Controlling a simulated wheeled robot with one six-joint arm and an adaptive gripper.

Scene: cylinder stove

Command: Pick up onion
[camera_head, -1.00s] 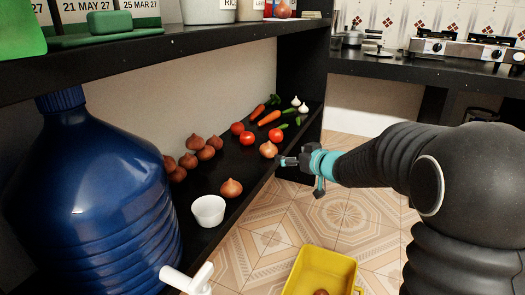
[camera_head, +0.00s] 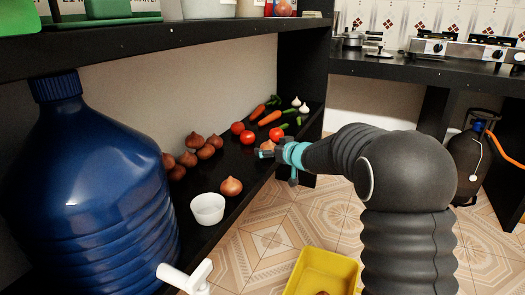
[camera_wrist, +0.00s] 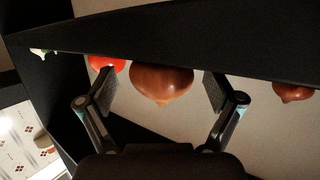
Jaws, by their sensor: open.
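A light-brown onion (camera_head: 268,145) sits near the front edge of the lower black shelf (camera_head: 232,221), partly hidden behind my gripper (camera_head: 265,154). In the wrist view the onion (camera_wrist: 162,82) appears upside down between the two spread fingertips of my gripper (camera_wrist: 160,90). The gripper is open, with a gap showing on each side of the onion. A second onion (camera_head: 231,187) sits nearer, behind a white bowl.
Tomatoes (camera_head: 247,137), carrots (camera_head: 270,118) and several brown onion-like bulbs (camera_head: 187,159) lie on the same shelf. A white bowl (camera_head: 208,209) and a large blue water bottle (camera_head: 95,190) stand nearer. An upper shelf (camera_head: 190,36) overhangs. A yellow crate (camera_head: 318,262) is below.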

